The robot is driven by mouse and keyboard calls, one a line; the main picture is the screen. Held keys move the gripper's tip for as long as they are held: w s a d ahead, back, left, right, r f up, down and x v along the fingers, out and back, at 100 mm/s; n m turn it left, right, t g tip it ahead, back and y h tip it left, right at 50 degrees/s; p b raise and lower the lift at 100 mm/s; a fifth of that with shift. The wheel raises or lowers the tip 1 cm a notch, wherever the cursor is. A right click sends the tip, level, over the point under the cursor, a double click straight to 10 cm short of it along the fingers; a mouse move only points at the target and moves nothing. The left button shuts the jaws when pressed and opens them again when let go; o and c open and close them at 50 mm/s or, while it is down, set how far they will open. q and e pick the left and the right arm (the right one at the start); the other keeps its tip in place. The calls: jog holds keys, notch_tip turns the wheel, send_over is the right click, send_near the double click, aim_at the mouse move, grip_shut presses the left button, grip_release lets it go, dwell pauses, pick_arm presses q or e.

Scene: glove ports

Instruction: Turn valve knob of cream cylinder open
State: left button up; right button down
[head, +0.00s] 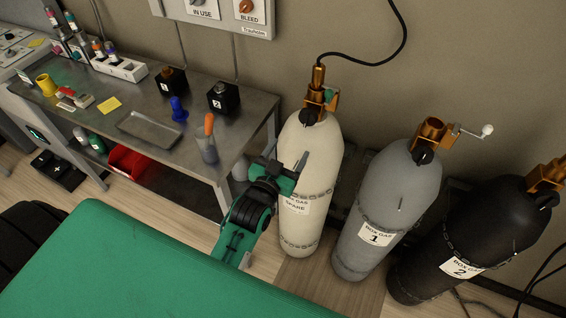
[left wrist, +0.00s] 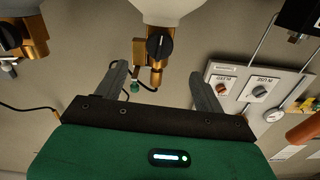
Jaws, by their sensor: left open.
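The cream cylinder (head: 312,150), labelled SPARE, stands upright left of the grey one. Its brass valve (head: 315,96) carries a black knob (head: 309,116) at the front and a small green part at the side. In the left wrist view, the scene appears upside down: the cream cylinder (left wrist: 172,8) is at the top, and the black knob (left wrist: 159,46) with a pale mark sits on the brass valve (left wrist: 156,70). My left gripper (head: 286,163) is open and empty, before the cylinder's body and below the knob. Its fingers (left wrist: 162,82) are apart, nothing between them touching. My right gripper is not visible.
A grey cylinder (head: 388,200) and a black cylinder (head: 470,240) stand to the right, with chains around them. A metal bench (head: 150,165) with small items is at left. A black hose (head: 385,62) runs from the cream cylinder's valve. A green surface (head: 150,265) fills the foreground.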

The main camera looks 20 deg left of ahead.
pick_arm(q)
jog(key=shift+s, duration=1.25)
jog(key=s+d+f+g, duration=0.1)
jog(key=s+f+g, duration=0.2)
jog(key=f, duration=1)
jog(key=s+f+m+g, duration=0.1)
jog(key=s+f+g, duration=0.25)
jog(key=f, duration=0.95)
jog(key=s+d+f+g, duration=0.15)
jog(key=s+f, duration=0.25)
jog(key=f, duration=1)
jog(key=s+a+f+g, duration=0.3)
jog(key=s+f, duration=0.4)
jog(key=s, duration=0.3)
jog(key=s+a+f+g, duration=0.3)
jog(key=s+f, duration=0.4)
jog(key=s, duration=0.4)
jog(key=s+a+f+g, duration=0.3)
jog(key=s+f, duration=0.4)
jog(key=s, duration=0.4)
jog(key=shift+f+y, duration=0.2)
jog(key=shift+y, duration=0.1)
jog(key=shift+a, duration=0.1)
